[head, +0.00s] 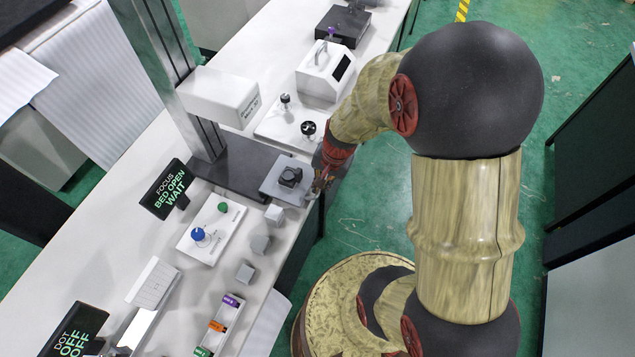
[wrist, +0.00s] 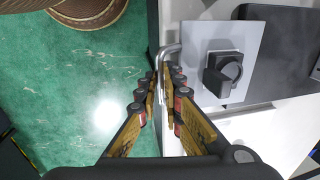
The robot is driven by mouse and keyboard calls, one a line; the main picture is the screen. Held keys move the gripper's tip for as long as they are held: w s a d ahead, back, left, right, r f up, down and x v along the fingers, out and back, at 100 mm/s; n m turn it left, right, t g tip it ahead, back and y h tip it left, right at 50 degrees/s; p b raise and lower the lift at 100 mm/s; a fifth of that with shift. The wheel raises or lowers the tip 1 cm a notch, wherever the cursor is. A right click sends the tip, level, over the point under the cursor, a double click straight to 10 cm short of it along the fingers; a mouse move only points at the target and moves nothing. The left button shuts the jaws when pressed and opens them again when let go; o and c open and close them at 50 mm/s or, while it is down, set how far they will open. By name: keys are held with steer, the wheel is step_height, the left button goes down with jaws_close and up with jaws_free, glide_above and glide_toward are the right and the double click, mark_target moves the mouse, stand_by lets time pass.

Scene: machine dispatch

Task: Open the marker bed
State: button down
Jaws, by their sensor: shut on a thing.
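The marker bed is a flat grey plate (head: 271,186) with a dark block (head: 290,177) on it, below the white marker head (head: 222,97). In the wrist view the plate (wrist: 195,75) carries the block (wrist: 222,72), which has a round top, and a metal bar handle (wrist: 168,50) runs along its edge. My gripper (head: 318,186) is at the bed's outer edge, over the table's edge. In the wrist view its fingers (wrist: 161,88) are closed in on the handle; the exact contact is partly hidden by the fingers.
A display (head: 168,189) reads "FOCUS", "BED OPEN", "WAIT". A white tray (head: 213,250) with blue and green knobs and several grey cubes (head: 261,244) stand nearby on the table. Green floor (wrist: 75,90) lies clear beside the table edge.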

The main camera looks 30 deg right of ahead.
steer(key=c, duration=2.1)
jaws_free()
steer(key=shift+s+d, duration=0.15)
steer(key=shift+s, duration=0.05)
steer(key=shift+c, duration=0.2)
steer(key=shift+o, duration=1.1)
step_height(320, 180, up, 12)
steer(key=s+d, duration=0.1)
steer(key=shift+s+d, duration=0.15)
steer(key=shift+s, duration=0.2)
steer(key=shift+f, duration=0.15)
steer(key=s+a+r+n+t, duration=0.1)
steer(key=s+a+r+n, duration=0.1)
steer(key=r, duration=0.4)
steer(key=s+a+r+n+t, duration=0.1)
steer(key=s+a+r+n, duration=0.2)
steer(key=a+r+n, duration=0.1)
steer(key=s+a+r+n+t+h, duration=0.1)
steer(key=s+a+r+n+t, duration=0.1)
steer(key=r, duration=0.5)
steer(key=s+a+n, duration=0.1)
steer(key=n, duration=0.1)
steer(key=shift+a+r+n, duration=0.15)
steer(key=shift+r+n, duration=0.15)
steer(key=shift+r, duration=0.1)
